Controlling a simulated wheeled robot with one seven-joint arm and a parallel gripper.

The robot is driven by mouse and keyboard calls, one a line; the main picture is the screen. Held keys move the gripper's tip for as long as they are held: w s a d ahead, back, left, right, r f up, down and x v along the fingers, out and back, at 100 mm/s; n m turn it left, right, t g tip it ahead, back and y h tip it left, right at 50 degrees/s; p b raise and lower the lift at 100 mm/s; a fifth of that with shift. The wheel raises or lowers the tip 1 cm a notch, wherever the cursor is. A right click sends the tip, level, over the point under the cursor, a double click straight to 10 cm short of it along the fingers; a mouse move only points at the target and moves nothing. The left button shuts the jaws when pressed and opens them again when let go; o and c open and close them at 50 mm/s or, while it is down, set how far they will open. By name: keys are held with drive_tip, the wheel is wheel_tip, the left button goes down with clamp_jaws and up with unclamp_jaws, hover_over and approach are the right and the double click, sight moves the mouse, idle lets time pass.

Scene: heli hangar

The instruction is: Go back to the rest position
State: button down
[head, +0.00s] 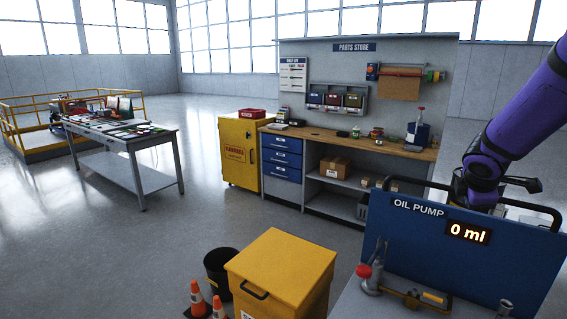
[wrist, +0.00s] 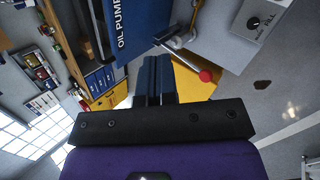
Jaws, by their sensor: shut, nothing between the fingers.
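My gripper's two dark fingers (wrist: 157,65) are shut and empty in the wrist view, side by side with nothing between them. In the head view my purple arm comes in from the upper right and ends behind the top edge of the blue oil pump panel (head: 415,235), which hides the fingers. The panel's display (head: 468,232) reads 0 ml. The blue panel (wrist: 130,25) also shows in the wrist view, beyond the fingertips. The red lever knob (wrist: 205,75) appears to the right of the fingers, apparently apart from them.
A yellow bin (head: 285,265), a black bucket (head: 219,268) and orange cones (head: 198,298) stand left of the pump. Behind are a parts-store workbench (head: 350,144) and a yellow cabinet (head: 240,160). A grey table (head: 150,178) stands at left. Open floor lies between.

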drive_tip(key=s+a+r+m+y, duration=0.1)
drive_tip(key=s+a+r+m, duration=0.3)
drive_tip(key=s, duration=0.5)
drive_tip(key=s+a+r+m+y, duration=0.2)
drive_tip(key=s+a+m, duration=0.3)
drive_tip(key=s, duration=0.5)
drive_tip(key=s+a+r+m+y, duration=0.1)
drive_tip(key=s+a+r+m, duration=0.4)
drive_tip(key=s, duration=0.4)
drive_tip(key=shift+s+a+r+m+g+y, duration=0.3)
drive_tip(key=shift+a, duration=0.55)
drive_tip(key=shift+w, duration=0.1)
